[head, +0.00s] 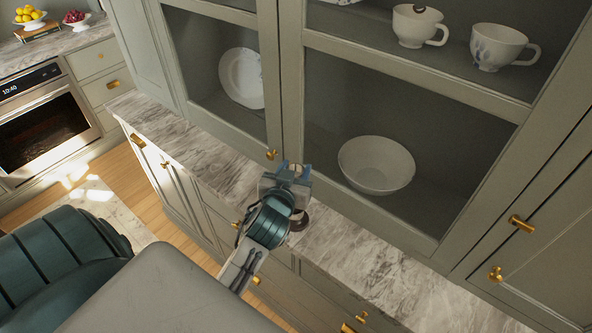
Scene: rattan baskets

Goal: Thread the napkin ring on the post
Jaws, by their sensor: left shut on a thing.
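My left gripper (294,172) is over the marble counter, in front of the glass cabinet doors. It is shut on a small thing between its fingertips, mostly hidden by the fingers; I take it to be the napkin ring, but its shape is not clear. A dark brown round piece (299,221) shows on the counter just below the gripper, partly covered by my wrist; it looks like the base of the post. The rest of the post is hidden or too small to make out, so I cannot tell whether the ring is around it. My right gripper is out of view.
The marble counter (375,262) is bare to the right and left of the gripper. The cabinet (292,85) rises close behind, with a white bowl (376,166), a plate (242,78) and cups inside. An oven (45,115) stands at far left.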

